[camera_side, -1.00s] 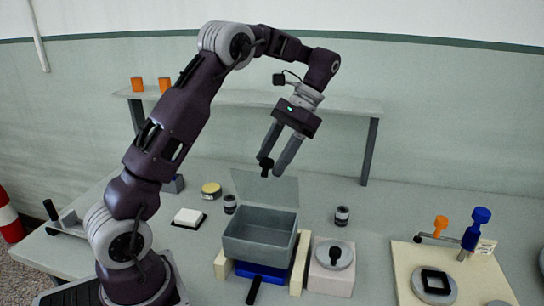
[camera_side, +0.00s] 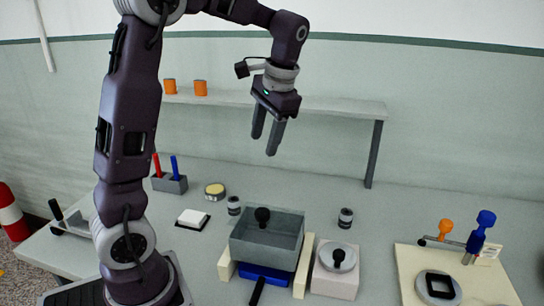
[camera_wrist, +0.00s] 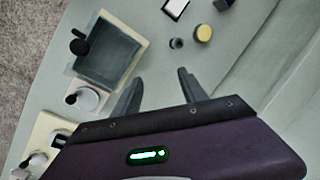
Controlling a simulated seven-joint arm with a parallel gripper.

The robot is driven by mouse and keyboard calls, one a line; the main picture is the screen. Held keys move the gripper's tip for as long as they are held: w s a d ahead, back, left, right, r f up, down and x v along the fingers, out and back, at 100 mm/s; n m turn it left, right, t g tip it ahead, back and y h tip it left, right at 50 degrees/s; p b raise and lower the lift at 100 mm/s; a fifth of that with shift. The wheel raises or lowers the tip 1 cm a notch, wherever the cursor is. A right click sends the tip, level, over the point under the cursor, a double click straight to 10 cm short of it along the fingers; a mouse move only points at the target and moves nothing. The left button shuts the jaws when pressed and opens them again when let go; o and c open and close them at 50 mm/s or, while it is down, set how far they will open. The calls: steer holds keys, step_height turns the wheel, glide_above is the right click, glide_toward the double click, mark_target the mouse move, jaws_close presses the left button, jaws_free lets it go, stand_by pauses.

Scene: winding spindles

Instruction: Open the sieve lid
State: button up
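The sieve is a grey box (camera_side: 265,252) on the bench. Its translucent lid (camera_side: 285,225) appears to lie down over the top, with a black knob (camera_side: 262,215) standing up from it. The wrist view shows the box (camera_wrist: 106,58) at the upper left and the black knob (camera_wrist: 80,46) near its left edge. My gripper (camera_side: 265,146) is in the air, well above and behind the box, touching nothing. Its fingers are apart and empty; they also show apart in the wrist view (camera_wrist: 156,82).
A blue piece (camera_side: 265,274) with a black handle (camera_side: 257,291) sits under the box between cream rails (camera_side: 303,265). A white block (camera_side: 334,284) with a knobbed disc stands at right. Small jars (camera_side: 345,217) (camera_side: 234,205) stand behind. A shelf (camera_side: 340,106) runs along the wall.

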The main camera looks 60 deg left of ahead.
steer(key=s+d+t+h, duration=0.3)
steer(key=s+d+t, duration=0.4)
steer(key=s+d, duration=1.05)
steer(key=w+a+r+n+g+h, duration=0.1)
steer(key=w+a+r+n+g, duration=0.35)
steer(key=w, duration=0.65)
steer(key=w+a+f+n+g+h, duration=0.1)
steer(key=w+a+g+h, duration=0.1)
steer(key=w+a, duration=0.3)
steer(key=w+a+g+h, duration=0.1)
steer(key=w+a+g, duration=0.1)
steer(key=a, duration=0.5)
steer(key=x, duration=0.7)
steer(key=shift+w+d, duration=0.2)
steer(key=shift+d, duration=0.1)
steer(key=shift+f, duration=0.1)
jaws_close()
steer(key=c, duration=1)
jaws_free()
